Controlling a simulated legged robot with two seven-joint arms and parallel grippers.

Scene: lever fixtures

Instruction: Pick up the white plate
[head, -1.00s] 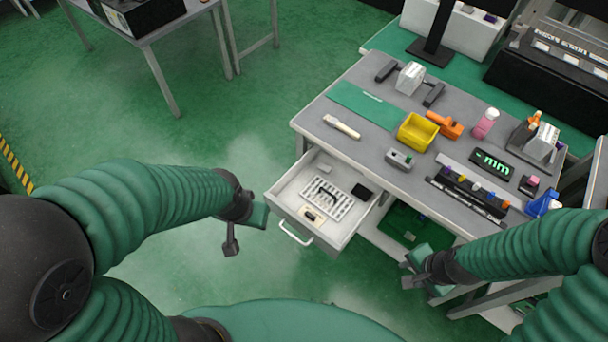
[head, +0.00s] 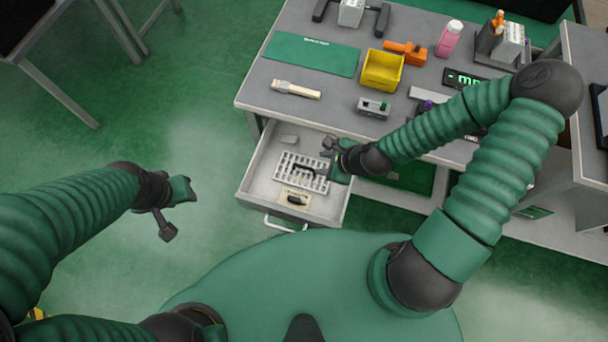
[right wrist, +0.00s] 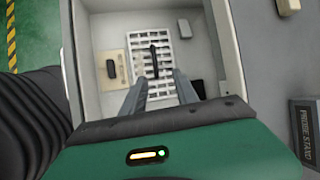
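The white plate (head: 290,170) is a slotted grid lying in the open drawer, with a dark handle on top. It also shows in the right wrist view (right wrist: 161,33), partly covered at its near end by my fingers. My right gripper (head: 330,150) is over the drawer at the plate's right side; in the right wrist view its two fingers (right wrist: 160,78) are apart, pointing toward the plate with nothing between them. I cannot tell their exact height above it. My left gripper (head: 178,210) is open and empty over the floor, left of the drawer.
The drawer (head: 258,178) also holds a beige piece with a dark part (head: 296,199), a small grey block (head: 289,139) and a black box (right wrist: 198,90). The workbench above carries a yellow bin (head: 382,72), a white-handled tool (head: 296,90) and a grey device (head: 374,107).

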